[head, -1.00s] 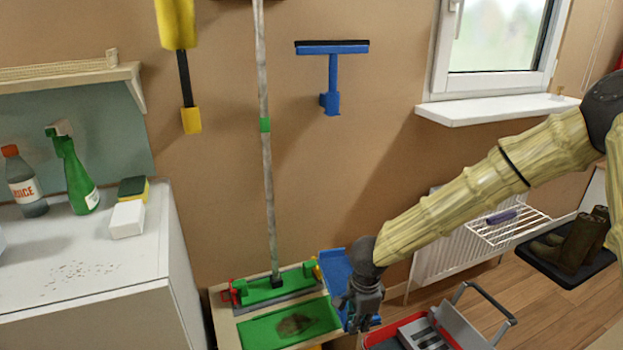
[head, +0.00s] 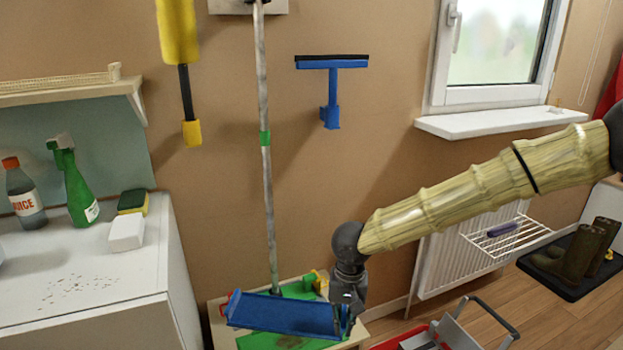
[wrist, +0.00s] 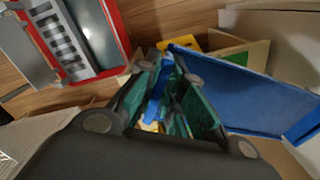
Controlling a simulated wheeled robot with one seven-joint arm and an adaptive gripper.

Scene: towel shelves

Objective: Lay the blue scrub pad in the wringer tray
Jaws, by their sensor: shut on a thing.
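The blue scrub pad (head: 285,314) is a wide, flat blue piece with a raised edge. My gripper (head: 347,306) is shut on its right end and holds it above the wooden stand. In the wrist view, the pad (wrist: 250,90) extends right from the fingers (wrist: 165,88), and a narrow blue part lies between them. Below it, the stand has a green front panel (head: 258,341), mostly covered by the pad, and a green part behind (head: 300,289). I cannot tell for sure which of these is the wringer tray.
A mop pole (head: 265,180) rises from the stand behind the pad. A white cabinet (head: 110,285) stands left, with bottles and a sponge (head: 133,201). A red-edged caddy (wrist: 85,35) is on the floor to the right of the stand. A blue squeegee (head: 331,85) hangs on the wall.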

